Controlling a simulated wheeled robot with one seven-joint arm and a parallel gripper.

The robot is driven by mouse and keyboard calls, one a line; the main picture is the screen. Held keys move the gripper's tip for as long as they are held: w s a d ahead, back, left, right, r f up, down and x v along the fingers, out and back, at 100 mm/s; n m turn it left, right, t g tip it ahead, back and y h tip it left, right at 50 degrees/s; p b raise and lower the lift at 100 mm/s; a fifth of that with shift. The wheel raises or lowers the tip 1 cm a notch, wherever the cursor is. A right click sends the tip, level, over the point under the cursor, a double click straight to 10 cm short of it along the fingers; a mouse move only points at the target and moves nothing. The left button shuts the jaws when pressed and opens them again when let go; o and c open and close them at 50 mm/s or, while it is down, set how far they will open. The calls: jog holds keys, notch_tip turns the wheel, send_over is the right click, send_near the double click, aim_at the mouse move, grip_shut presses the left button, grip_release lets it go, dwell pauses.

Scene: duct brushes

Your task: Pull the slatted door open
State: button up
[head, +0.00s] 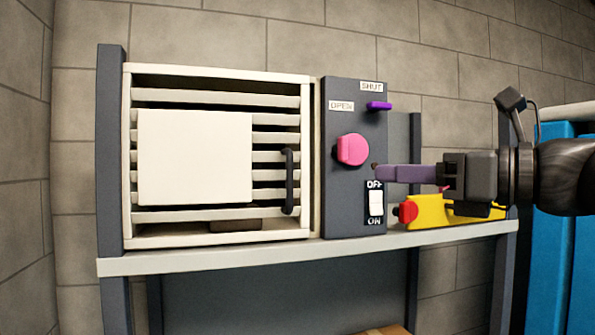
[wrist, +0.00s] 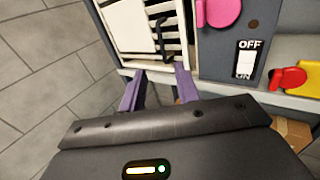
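The slatted door (head: 275,132) is off-white with horizontal slats and dark gaps, and looks shut in the cabinet front. A plain white panel (head: 195,157) covers much of it. Its dark upright handle (head: 289,181) is on the right side, and the handle also shows at the top of the wrist view (wrist: 161,36). My gripper (head: 378,173) is right of the handle and in front of the control panel, apart from the handle. In the wrist view its purple fingers (wrist: 160,74) are spread with nothing between them.
A dark control panel (head: 337,210) right of the door carries a pink knob (head: 352,150), a purple lever (head: 379,106) and an OFF/ON switch (head: 376,203). A yellow box with a red button (head: 408,212) sits on the shelf (head: 200,260). Blue lockers (head: 550,270) stand at right.

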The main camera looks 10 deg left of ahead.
aim_at(292, 172)
jog(key=p+x, duration=0.6)
jog(key=x, duration=1.1)
jog(key=shift+a+f, duration=0.1)
jog(key=shift+a, duration=0.05)
grip_shut()
